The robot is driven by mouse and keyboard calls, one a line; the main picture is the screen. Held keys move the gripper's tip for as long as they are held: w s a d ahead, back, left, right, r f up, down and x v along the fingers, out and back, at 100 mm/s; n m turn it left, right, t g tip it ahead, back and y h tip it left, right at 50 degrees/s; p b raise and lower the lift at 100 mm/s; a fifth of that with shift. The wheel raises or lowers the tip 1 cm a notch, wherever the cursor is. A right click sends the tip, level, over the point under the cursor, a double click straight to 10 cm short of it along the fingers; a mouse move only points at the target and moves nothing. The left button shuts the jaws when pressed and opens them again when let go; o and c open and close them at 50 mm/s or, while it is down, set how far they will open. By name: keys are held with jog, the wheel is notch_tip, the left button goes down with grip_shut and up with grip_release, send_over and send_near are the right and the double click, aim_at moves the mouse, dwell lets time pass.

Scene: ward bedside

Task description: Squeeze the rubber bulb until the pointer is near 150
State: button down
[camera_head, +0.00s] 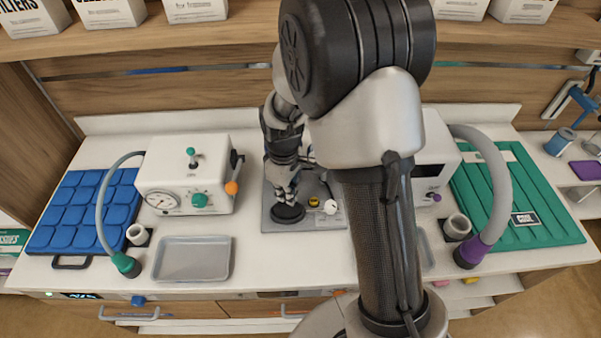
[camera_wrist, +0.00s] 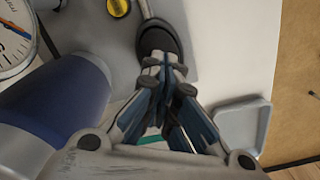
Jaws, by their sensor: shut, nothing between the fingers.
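The black rubber bulb (camera_head: 288,214) sits on a grey board (camera_head: 275,226) at the middle of the counter. It also shows as a dark rounded shape in the wrist view (camera_wrist: 160,37), with a thin pale tube at its far end. My gripper (camera_head: 287,199) points down at the bulb. In the wrist view its fingertips (camera_wrist: 163,65) are together at the bulb's near edge with nothing between them; whether they touch it I cannot tell. A white dial (camera_wrist: 12,38) is cut off at the left of the wrist view, with blue and orange marks; its reading is unclear.
A yellow knob (camera_wrist: 119,7) lies close to the bulb. A white machine (camera_head: 187,174) with its own dial and a grey tray (camera_head: 192,259) stand left. A blue mat (camera_head: 83,214) and green mat (camera_head: 515,195) flank the counter. My arm hides the centre right.

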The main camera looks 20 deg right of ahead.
jog(key=shift+f, duration=0.15)
jog(key=shift+f+b, duration=0.75)
jog(key=shift+f, duration=0.15)
jog(key=shift+r, duration=0.3)
dwell(0.3)
jog(key=shift+p, duration=0.3)
dwell(0.9)
jog(key=shift+f, duration=0.1)
dwell(1.3)
dwell(0.4)
